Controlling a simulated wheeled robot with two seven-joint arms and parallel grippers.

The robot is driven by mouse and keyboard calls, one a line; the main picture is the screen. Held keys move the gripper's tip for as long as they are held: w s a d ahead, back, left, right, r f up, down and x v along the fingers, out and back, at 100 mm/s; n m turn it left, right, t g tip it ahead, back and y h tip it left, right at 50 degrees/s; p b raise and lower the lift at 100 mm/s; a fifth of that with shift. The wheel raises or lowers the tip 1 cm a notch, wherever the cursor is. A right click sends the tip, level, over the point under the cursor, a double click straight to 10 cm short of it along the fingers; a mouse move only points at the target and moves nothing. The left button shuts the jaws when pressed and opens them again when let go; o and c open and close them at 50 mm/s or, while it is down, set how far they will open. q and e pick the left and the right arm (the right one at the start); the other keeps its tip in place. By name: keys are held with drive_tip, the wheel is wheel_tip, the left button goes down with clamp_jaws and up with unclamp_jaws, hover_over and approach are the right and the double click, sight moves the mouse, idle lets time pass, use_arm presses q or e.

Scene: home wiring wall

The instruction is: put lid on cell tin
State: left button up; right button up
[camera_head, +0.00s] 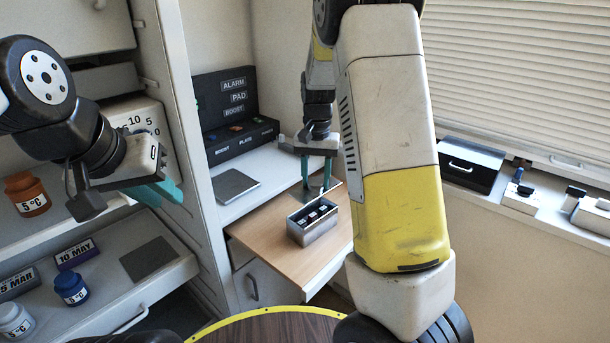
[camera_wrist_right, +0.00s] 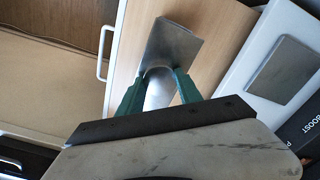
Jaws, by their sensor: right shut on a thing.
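The cell tin (camera_head: 317,234) is an open metal box standing on the wooden pull-out board, with dark and pinkish cells visible inside. My right gripper (camera_head: 316,187) is above and just behind the tin. Its green fingers are shut on a grey metal piece, seemingly the lid (camera_wrist_right: 174,44), which shows as a flat plate beyond the fingertips in the right wrist view. In the head view the lid is mostly hidden by the fingers, and its gap to the tin is hard to judge. My left gripper (camera_head: 120,190) is at the left, empty, its teal fingers apart.
The wooden board (camera_head: 268,232) has free room left of the tin. A grey flat plate (camera_head: 235,185) lies on the white shelf behind, near a black labelled panel (camera_head: 228,112). Orange (camera_head: 26,194) and blue (camera_head: 71,289) jars stand on the left shelves.

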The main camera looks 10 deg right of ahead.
drive_tip(key=shift+s+a+r, duration=0.1)
drive_tip(key=shift+s+a, duration=0.15)
drive_tip(key=shift+a, duration=0.1)
drive_tip(key=shift+f, duration=2.9)
drive_tip(key=shift+f, duration=0.85)
drive_tip(key=o, duration=1.5)
drive_tip(key=shift+c, duration=0.2)
